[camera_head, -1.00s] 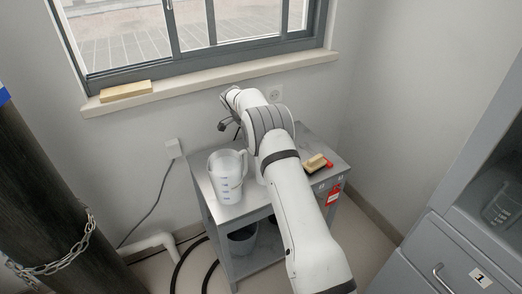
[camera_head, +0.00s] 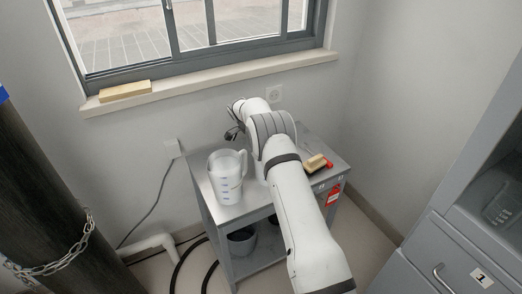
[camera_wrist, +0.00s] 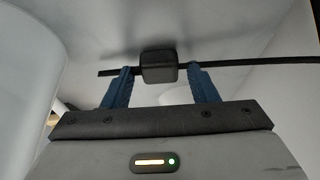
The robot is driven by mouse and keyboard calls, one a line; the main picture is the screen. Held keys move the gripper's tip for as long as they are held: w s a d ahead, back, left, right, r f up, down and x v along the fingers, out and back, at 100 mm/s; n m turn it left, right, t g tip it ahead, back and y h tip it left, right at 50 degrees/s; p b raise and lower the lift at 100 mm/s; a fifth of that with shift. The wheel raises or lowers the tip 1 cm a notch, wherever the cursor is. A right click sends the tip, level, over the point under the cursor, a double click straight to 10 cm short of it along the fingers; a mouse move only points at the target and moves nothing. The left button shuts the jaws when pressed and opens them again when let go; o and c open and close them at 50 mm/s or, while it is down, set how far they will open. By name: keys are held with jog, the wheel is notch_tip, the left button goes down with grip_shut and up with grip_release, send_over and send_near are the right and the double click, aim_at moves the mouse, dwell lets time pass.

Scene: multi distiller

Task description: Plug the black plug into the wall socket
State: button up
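The black plug (camera_wrist: 160,67) is a small dark block in the wrist view, with a black cable running out to both sides. My gripper (camera_wrist: 162,84) has two blue fingers, spread apart. The plug lies between and just beyond the fingertips, with a visible gap on each side. In the head view my gripper (camera_head: 233,132) is a small dark shape at the back of the cart, mostly hidden by my arm; the plug cannot be made out there. A round wall socket (camera_head: 274,93) is on the white wall under the window sill, right of my wrist.
A measuring jug (camera_head: 226,182) stands on the grey cart (camera_head: 207,205), left of my arm; it looms at left in the wrist view (camera_wrist: 25,75). A wooden brush-like block (camera_head: 314,163) lies at right. A white wall box (camera_head: 173,148) has a grey cable. A cabinet (camera_head: 455,250) stands right.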

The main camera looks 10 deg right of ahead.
jog(key=c, duration=0.8)
jog(key=shift+o, duration=0.2)
notch_tip(320, 180, up, 10)
jog(key=shift+p, duration=0.45)
jog(key=shift+r, duration=0.1)
